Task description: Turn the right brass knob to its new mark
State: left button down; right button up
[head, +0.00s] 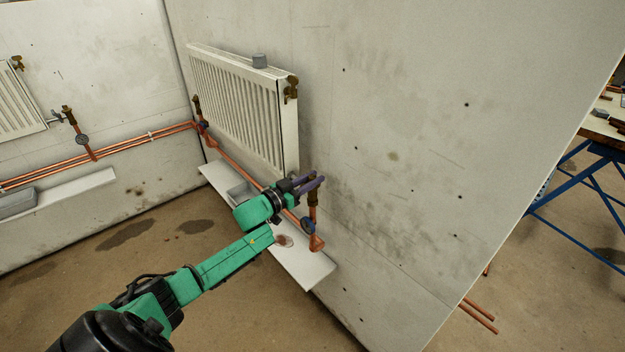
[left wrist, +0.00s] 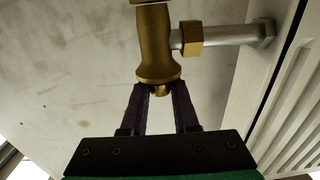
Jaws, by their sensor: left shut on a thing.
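The right brass knob (head: 313,197) belongs to the valve at the lower right corner of the nearer radiator (head: 240,105), above a copper pipe. My left gripper (head: 316,181) reaches it from the left, its dark purple fingers at the top of the brass part. In the left wrist view the brass valve body (left wrist: 155,45) hangs at top middle, joined to a silver pipe. The fingers of my left gripper (left wrist: 157,92) are shut on the narrow brass end, which shows only partly between the tips. No mark can be made out. My right gripper is not in view.
A blue-handled fitting (head: 308,225) sits on the pipe just below the knob. A white ledge (head: 318,268) runs under the radiator with a grey tray (head: 243,192) on it. Another brass valve (head: 197,106) is at the radiator's left side. The wall on the right is bare.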

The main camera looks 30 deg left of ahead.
pick_arm(q)
jog(key=shift+h, duration=0.3)
jog(key=c, duration=0.7)
grip_release()
jog(key=p+v, duration=0.1)
jog(key=v, duration=1.3)
jog(key=shift+s+a+r, duration=0.1)
jog(key=shift+s, duration=0.2)
